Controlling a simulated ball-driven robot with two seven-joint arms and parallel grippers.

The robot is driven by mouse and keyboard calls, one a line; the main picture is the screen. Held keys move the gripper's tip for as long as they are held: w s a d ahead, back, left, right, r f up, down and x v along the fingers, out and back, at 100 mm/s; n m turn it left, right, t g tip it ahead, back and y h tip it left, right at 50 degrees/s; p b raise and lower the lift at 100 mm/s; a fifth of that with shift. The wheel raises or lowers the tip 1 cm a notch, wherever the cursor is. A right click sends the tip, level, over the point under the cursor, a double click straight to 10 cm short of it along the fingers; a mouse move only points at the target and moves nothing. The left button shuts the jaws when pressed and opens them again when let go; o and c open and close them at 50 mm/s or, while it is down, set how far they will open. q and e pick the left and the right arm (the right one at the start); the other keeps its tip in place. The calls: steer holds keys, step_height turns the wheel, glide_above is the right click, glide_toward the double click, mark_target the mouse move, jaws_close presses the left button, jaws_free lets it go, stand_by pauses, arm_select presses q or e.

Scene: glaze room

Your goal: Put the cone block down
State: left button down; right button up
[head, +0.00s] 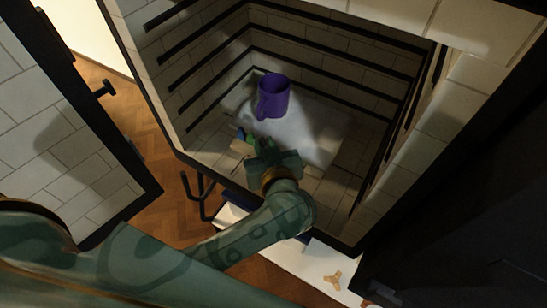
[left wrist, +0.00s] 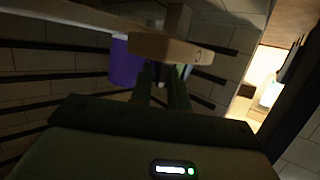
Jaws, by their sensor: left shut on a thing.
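The cone block is in my left gripper (head: 262,148), inside the open kiln. In the head view only the green and blue cones of the cone block (head: 246,136) show beside the fingers; the gripper hides most of the rest. In the left wrist view, which looks upside down, its tan base (left wrist: 172,48) lies across the fingertips (left wrist: 162,82). The fingers are shut on the block. The pale kiln shelf (head: 318,143) also shows in the left wrist view (left wrist: 70,14). I cannot tell whether the base touches it. My right gripper is not in view.
A purple mug (head: 273,96) stands on the shelf behind the gripper; it also shows in the left wrist view (left wrist: 125,62). Bare shelf lies right of the mug. Kiln walls (head: 325,50) close in around the arm. The open door (head: 70,130) is at left.

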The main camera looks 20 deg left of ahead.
arm_select(q)
step_height(320, 180, down, 7)
steer(key=b, duration=0.3)
steer(key=shift+w, duration=0.1)
steer(key=shift+r, duration=0.1)
steer(key=c, duration=1.3)
jaws_free()
steer(key=p+v, duration=0.4)
steer(key=v, duration=0.8)
steer(key=shift+r, duration=0.1)
